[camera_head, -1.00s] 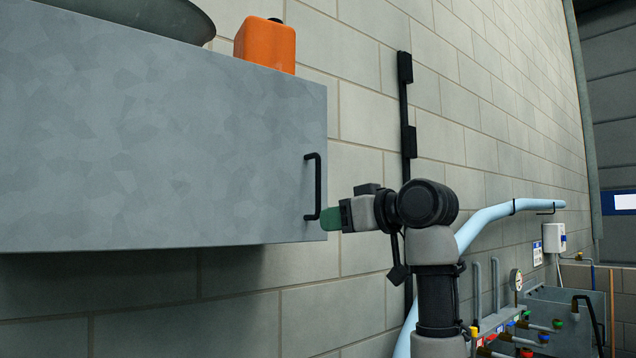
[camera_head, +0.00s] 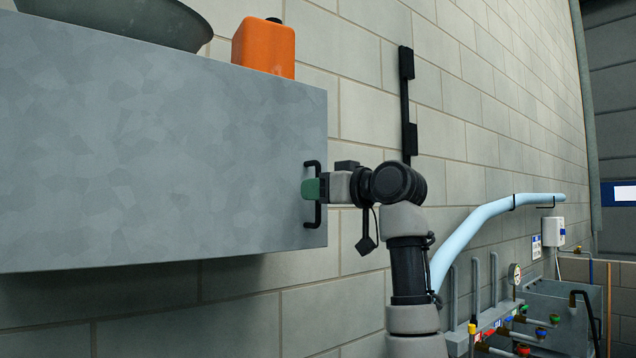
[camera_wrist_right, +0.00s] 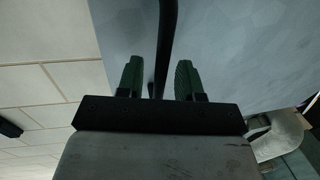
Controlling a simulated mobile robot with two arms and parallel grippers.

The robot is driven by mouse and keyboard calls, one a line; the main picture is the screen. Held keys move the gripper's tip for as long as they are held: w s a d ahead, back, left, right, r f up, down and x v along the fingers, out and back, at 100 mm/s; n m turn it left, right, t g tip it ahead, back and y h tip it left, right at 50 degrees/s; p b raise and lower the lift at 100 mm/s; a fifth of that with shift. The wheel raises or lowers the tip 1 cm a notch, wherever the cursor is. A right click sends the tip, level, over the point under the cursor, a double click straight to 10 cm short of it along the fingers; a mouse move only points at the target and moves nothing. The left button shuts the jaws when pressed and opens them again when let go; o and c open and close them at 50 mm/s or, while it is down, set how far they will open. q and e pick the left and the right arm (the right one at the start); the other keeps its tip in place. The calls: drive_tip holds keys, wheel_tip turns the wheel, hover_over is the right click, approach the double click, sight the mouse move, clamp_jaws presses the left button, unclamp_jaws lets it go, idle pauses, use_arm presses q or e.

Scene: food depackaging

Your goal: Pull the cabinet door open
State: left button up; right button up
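The grey metal cabinet (camera_head: 150,150) hangs on the wall at the left in the head view. Its door face looks flat and shut. A black vertical bar handle (camera_head: 317,215) sits near its right edge. My right gripper (camera_head: 309,189) is at the handle, its green fingertips against or close to the door face. In the right wrist view, the two green fingers (camera_wrist_right: 157,78) stand apart, with the black handle (camera_wrist_right: 167,40) running between them. A gap shows on each side of the handle. My left gripper is not in view.
An orange canister (camera_head: 263,48) and a grey bowl (camera_head: 120,20) stand on top of the cabinet. A light blue pipe (camera_head: 485,215) and several coloured valves (camera_head: 520,335) are at the right. The block wall (camera_head: 470,90) is close behind my right arm.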

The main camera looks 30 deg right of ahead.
drive_tip(key=shift+w, duration=0.25)
clamp_jaws()
drive_tip(key=shift+a, duration=0.1)
